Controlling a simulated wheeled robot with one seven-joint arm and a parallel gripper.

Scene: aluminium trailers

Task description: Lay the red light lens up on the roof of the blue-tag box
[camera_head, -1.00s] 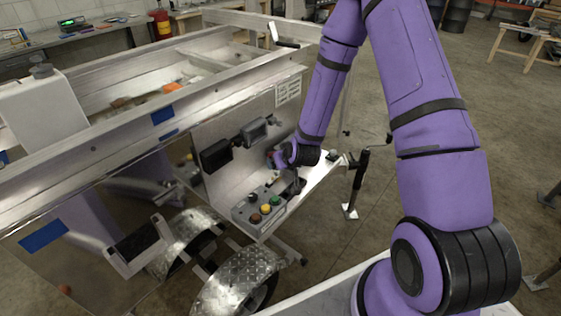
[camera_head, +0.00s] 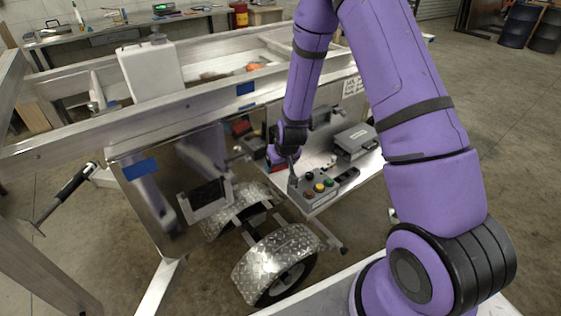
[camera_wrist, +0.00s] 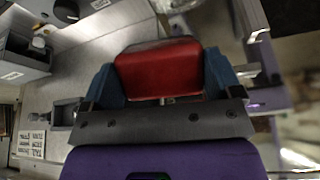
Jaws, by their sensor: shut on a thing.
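In the wrist view, my gripper (camera_wrist: 164,88) is shut on the red light lens (camera_wrist: 158,66), a red block between its two blue fingertips. In the head view, my gripper (camera_head: 280,160) hangs over the trailer's pale shelf, left of the button box, and a bit of red shows at its tip. A shiny metal box side (camera_head: 150,215) bears a blue tag (camera_head: 140,168) at the left, under the trailer rail. More blue tags (camera_head: 245,89) are on the rail. I cannot tell for certain which tag marks the box; its roof is not clearly seen.
A button box (camera_head: 314,187) and a grey case (camera_head: 356,141) stand on the shelf, right of my gripper. The trailer rail (camera_head: 200,102) crosses above the box. Wheels with tread-plate fenders (camera_head: 275,255) stand below.

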